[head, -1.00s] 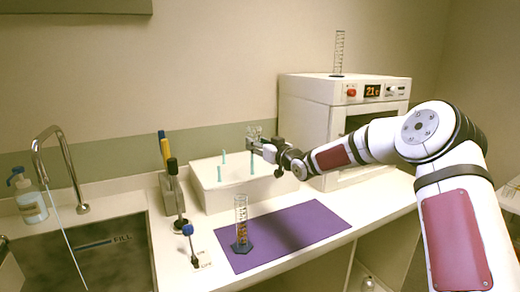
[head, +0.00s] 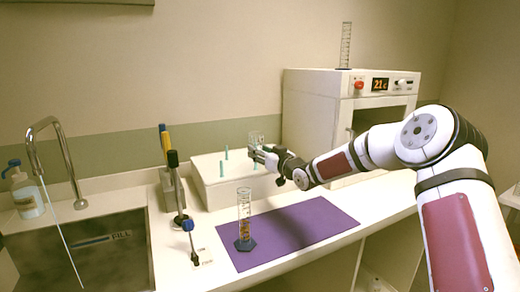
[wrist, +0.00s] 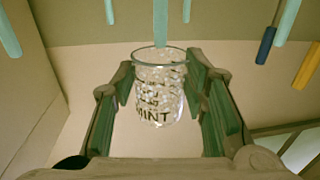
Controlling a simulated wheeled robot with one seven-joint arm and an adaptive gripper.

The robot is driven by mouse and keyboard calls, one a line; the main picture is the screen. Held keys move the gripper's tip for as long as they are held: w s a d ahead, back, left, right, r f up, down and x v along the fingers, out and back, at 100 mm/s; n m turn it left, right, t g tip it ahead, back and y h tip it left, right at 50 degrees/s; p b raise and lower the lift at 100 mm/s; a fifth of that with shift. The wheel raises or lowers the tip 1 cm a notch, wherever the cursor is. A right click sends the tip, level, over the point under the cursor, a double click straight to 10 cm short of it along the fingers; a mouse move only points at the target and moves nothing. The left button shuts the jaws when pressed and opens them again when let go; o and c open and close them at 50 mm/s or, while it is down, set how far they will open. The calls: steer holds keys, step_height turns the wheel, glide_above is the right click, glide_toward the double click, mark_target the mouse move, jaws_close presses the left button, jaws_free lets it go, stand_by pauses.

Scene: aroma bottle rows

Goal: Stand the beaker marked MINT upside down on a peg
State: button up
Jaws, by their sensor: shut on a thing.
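The clear glass beaker marked MINT (wrist: 158,100) is between the fingers of my gripper (wrist: 160,84), which is shut on it. In the wrist view the room appears inverted, with pegs pointing down from the top, so the beaker's rim faces down towards the pegs. A teal peg (wrist: 160,22) lines up with the beaker's mouth; I cannot tell whether its tip is inside. In the head view the beaker (head: 256,137) and my gripper (head: 263,152) are above the white peg box (head: 222,195), over its right part. Another teal peg (head: 221,169) stands free.
A graduated cylinder (head: 244,215) stands on the purple mat (head: 300,229) in front of the box. Upright tools (head: 175,180) stand left of the box, beside the sink (head: 95,250). A white oven (head: 310,115) with a tall glass cylinder (head: 346,45) is behind right.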

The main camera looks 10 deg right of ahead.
mark_target(256, 167)
steer(key=shift+f+b, duration=1.55)
steer(key=shift+f, duration=1.5)
steer(key=shift+s+f, duration=0.1)
steer(key=shift+f, duration=0.05)
steer(key=o, duration=1.2)
steer(key=shift+f, duration=0.1)
steer(key=shift+a+f, duration=0.1)
steer(key=v, duration=0.8)
steer(key=r+v, duration=0.1)
steer(key=v, duration=0.3)
steer(key=shift+d, duration=0.25)
steer(key=shift+r, duration=0.1)
